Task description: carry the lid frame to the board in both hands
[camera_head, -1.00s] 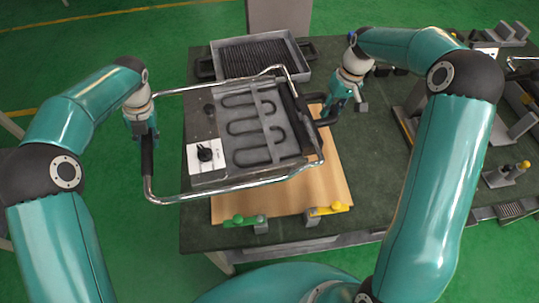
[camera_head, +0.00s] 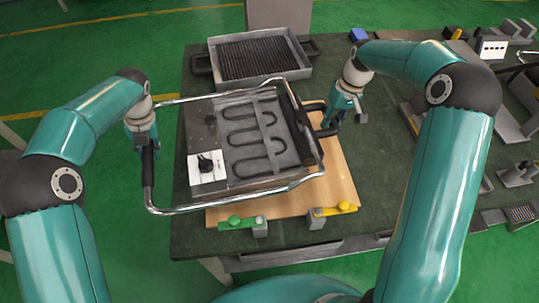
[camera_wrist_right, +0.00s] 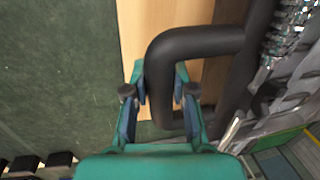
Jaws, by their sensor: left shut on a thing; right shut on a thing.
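The lid frame is a bent chrome tube (camera_head: 235,201) with black grips, around a grey panel (camera_head: 195,125) with a dark looped heating coil and a black knob on a white plate. The wooden board (camera_head: 345,185) lies on the table, partly hidden under the frame. My left gripper (camera_head: 147,143) is shut on the black left grip, left of the table edge. My right gripper (camera_head: 334,119) is shut on the black right handle; the right wrist view shows its fingers (camera_wrist_right: 158,92) on either side of the handle bar (camera_wrist_right: 160,75). I cannot tell the gap between frame and board.
A green clamp (camera_head: 240,222) and a yellow clamp (camera_head: 333,211) stand at the board's front edge. A ribbed grill pan (camera_head: 212,85) sits behind the frame. Blocks and fixtures lie on the table's right. The dark table top (camera_head: 375,160) right of the board is clear.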

